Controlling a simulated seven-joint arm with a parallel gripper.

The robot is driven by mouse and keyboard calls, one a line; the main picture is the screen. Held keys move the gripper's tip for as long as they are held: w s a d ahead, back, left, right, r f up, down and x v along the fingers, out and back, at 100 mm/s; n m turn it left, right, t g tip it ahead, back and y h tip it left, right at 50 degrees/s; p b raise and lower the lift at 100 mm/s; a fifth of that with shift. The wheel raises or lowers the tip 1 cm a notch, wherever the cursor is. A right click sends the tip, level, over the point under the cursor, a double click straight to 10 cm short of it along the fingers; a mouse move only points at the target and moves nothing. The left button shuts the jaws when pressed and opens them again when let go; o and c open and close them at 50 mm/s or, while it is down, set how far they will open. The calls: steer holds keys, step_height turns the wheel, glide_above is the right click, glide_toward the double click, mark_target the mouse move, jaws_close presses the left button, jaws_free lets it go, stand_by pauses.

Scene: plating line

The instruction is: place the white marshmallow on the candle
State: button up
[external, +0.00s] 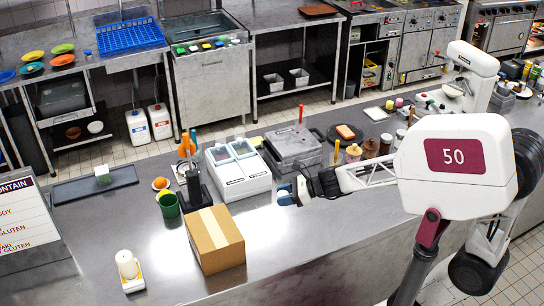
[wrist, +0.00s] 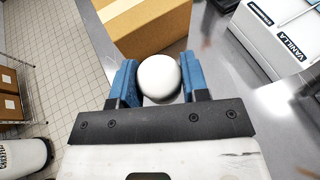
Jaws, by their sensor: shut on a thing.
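The white marshmallow (wrist: 158,77) sits between the blue fingers of my gripper (wrist: 155,82) in the wrist view; both fingers flank it closely and the gripper is shut on it. In the external view my gripper (external: 288,195) is over the steel counter, right of the cardboard box; the marshmallow is hard to make out there. I cannot identify the candle in the wrist view.
The taped cardboard box (external: 220,238) stands between my gripper and the candle; it also shows in the wrist view (wrist: 150,25). A white container marked vanilla (wrist: 285,38) is close by. A green cup (external: 169,206) and a dark tool holder (external: 198,190) stand behind the box.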

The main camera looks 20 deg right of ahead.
mark_target(284, 193)
step_height(284, 193, up, 3)
steer(key=shift+r, duration=0.15)
steer(key=w+a+r+n+g+y, duration=0.2)
steer(key=a+n+g, duration=0.3)
steer(key=a, duration=1.8)
steer(key=s+a+f+n+g+h, duration=0.1)
steer(key=s+a+n+g, duration=0.15)
steer(key=a, duration=0.75)
steer(key=s+a+f+n+g, duration=0.1)
steer(key=s+a+g, duration=0.15)
steer(key=a, duration=0.75)
steer(key=f, duration=0.5)
steer(key=shift+s, duration=0.4)
steer(key=w+a, duration=0.2)
steer(key=a, duration=0.2)
steer(key=w+a+f, duration=0.1)
steer(key=w+a, duration=0.2)
steer(key=a, duration=0.2)
steer(key=w+a, duration=0.3)
steer(key=a, duration=0.1)
steer(key=shift+w+a+f, duration=0.25)
steer(key=shift+a, duration=0.05)
